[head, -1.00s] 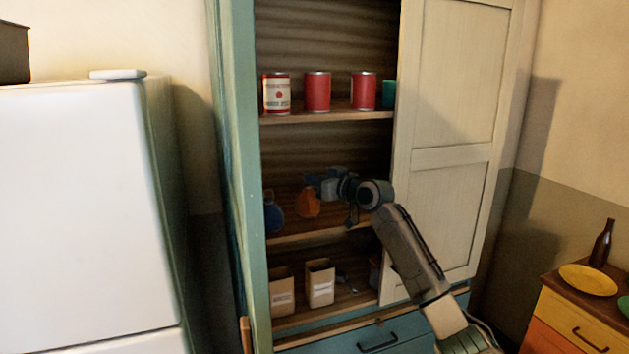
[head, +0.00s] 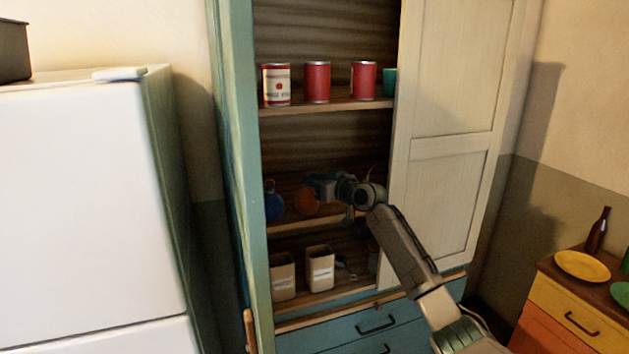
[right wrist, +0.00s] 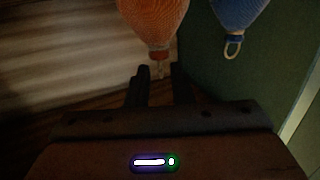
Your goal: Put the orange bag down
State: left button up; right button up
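The orange bag (head: 306,201) is at the middle shelf of the cupboard, right of the blue bag (head: 273,207). In the right wrist view the orange bag (right wrist: 153,25) has its narrow neck and small loop pointing toward my gripper. My right gripper (head: 318,188) reaches in from the right, close to the orange bag. In the wrist view its two dark fingers (right wrist: 159,80) stand apart, with the loop between their tips and a gap on each side. The bag's base on the shelf is hard to see in the dim light. My left gripper is not in view.
Red cans (head: 317,82) stand on the shelf above. Paper boxes (head: 320,268) stand below. A cream door (head: 440,200) covers the cupboard's right side.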

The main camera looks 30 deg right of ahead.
jog(key=shift+r, duration=0.15)
jog(key=shift+s+d, duration=0.1)
jog(key=shift+s, duration=0.1)
jog(key=s+d+b, duration=0.2)
jog(key=s+b, duration=0.3)
jog(key=s, duration=0.6)
jog(key=shift+s+r+b, duration=0.25)
jog(key=shift+r+b, duration=0.1)
jog(key=shift+r, duration=0.05)
